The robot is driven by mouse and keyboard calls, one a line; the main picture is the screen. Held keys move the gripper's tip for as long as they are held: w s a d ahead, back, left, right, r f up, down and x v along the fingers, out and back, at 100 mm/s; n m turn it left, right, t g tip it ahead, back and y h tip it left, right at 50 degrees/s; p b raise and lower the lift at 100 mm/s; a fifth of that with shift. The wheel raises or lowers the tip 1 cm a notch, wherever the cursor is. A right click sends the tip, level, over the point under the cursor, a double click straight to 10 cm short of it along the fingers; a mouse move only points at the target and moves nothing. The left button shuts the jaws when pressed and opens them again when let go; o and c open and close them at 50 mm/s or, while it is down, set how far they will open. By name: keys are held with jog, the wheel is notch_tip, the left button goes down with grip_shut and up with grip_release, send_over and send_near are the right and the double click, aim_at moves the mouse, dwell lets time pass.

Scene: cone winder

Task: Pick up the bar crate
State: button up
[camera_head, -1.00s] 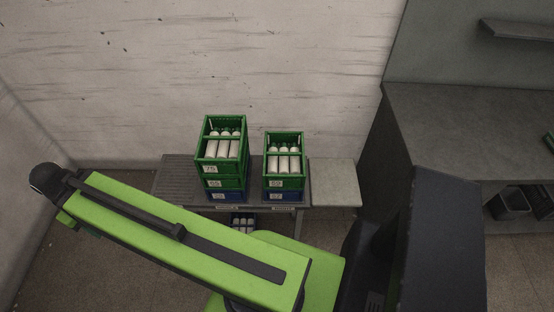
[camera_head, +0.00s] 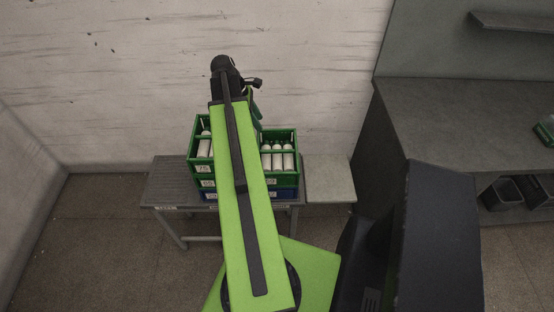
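Two stacks of crates holding white cylinders stand side by side on a grey table (camera_head: 170,185). The left stack's top green crate (camera_head: 203,168) is partly covered by my arm. The right stack's top green crate (camera_head: 284,174) shows its right part, with several white cylinders inside. Blue crates lie at the bottom of the stacks, and the right one (camera_head: 285,193) shows. I cannot tell which crate is the bar crate. My green arm reaches over and between the stacks, its dark elbow beyond them near the wall. My gripper is hidden behind the arm.
A pale, bare side surface (camera_head: 330,180) adjoins the table on the right. A dark grey workbench (camera_head: 440,110) stands further right, with a green item (camera_head: 545,131) on top and dark bins (camera_head: 505,192) below. The wall is close behind the table.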

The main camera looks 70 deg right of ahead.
jog(key=b, duration=1.1)
send_over(276, 150)
jog(key=w, duration=0.2)
jog(key=f, duration=1.1)
jog(key=shift+w+a+f, duration=0.15)
jog(key=shift+a+f, duration=0.05)
jog(key=shift+f+b, duration=0.1)
jog(key=shift+b, duration=0.2)
jog(key=b+x, duration=0.4)
jog(key=x, duration=0.1)
jog(key=shift+a+f+b, duration=0.1)
jog(key=shift+a+b, duration=0.1)
jog(key=shift+b, duration=0.2)
jog(key=shift+s, duration=0.2)
jog(key=shift+r, duration=0.2)
jog(key=shift+c, duration=0.4)
grip_shut()
